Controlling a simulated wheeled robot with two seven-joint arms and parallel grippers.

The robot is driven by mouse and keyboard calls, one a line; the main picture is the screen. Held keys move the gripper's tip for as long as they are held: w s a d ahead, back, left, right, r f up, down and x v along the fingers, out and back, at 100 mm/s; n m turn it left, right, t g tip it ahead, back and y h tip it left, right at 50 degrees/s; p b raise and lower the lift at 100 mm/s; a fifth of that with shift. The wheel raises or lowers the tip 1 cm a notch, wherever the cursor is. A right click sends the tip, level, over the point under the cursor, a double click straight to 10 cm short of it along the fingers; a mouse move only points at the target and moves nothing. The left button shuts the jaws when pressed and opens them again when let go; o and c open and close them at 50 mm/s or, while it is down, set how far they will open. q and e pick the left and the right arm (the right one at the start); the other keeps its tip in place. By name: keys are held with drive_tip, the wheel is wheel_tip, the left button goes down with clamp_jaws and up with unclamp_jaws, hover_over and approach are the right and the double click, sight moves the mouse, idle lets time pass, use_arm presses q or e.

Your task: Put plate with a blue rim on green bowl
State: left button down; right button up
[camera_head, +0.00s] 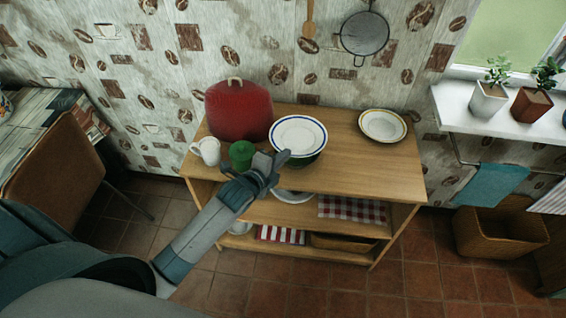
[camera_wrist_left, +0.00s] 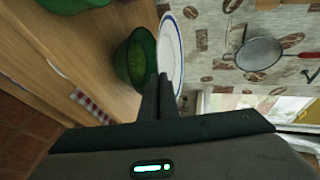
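The plate with a blue rim (camera_head: 297,133) is roughly level over the green bowl (camera_head: 308,160) on the wooden shelf unit's top, covering most of it. The plate also shows nearly edge-on in the left wrist view (camera_wrist_left: 171,50), close beside the bowl's rim (camera_wrist_left: 139,58). I cannot tell whether they touch. My left gripper (camera_head: 281,160) is at the plate's near left edge. In the left wrist view its fingers (camera_wrist_left: 159,80) are close together, with the plate's rim seemingly pinched between them. My right gripper is not in view.
A yellow-rimmed plate (camera_head: 382,125) lies at the back right. The top's front right (camera_head: 370,172) is clear.

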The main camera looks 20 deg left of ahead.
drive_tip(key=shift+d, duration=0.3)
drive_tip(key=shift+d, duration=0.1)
use_arm(q)
wheel_tip(320, 180, down, 4)
drive_tip(key=shift+r+p, duration=0.15)
drive_tip(key=shift+p, duration=0.45)
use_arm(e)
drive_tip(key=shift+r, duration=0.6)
use_arm(q)
drive_tip(key=shift+f, duration=0.35)
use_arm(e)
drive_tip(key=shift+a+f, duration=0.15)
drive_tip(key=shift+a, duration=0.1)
use_arm(q)
drive_tip(key=shift+f+b, duration=0.3)
drive_tip(key=shift+f, duration=0.05)
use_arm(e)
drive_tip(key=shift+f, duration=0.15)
use_arm(q)
drive_tip(key=c, duration=2)
unclamp_jaws()
drive_tip(key=shift+c, duration=0.2)
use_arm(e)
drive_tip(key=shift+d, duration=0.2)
